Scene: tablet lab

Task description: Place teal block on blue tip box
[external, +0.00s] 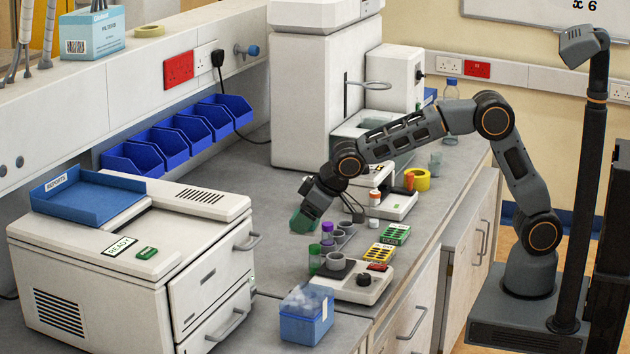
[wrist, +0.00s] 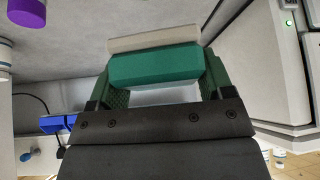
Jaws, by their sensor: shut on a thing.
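My gripper (external: 308,208) is low over the grey bench, pointing down, and is shut on the teal block (external: 302,222). In the wrist view the teal block (wrist: 155,65) spans between the two green fingers of my gripper (wrist: 156,80). A pale bar lies along the block's far side there; I cannot tell what it is. Whether the block touches the bench is unclear. The blue tip box (external: 302,330) stands at the front of the bench, below my gripper in the picture, with pale translucent contents on top. I do not make out the tip box in the wrist view.
Near my gripper stand a tube with a purple cap (external: 327,232), a tube with a green cap (external: 314,258), grey cups and a small white device (external: 350,284). A green rack (external: 395,234) and a yellow rack (external: 380,253) lie beside them. A white cabinet-like machine (external: 130,270) stands left.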

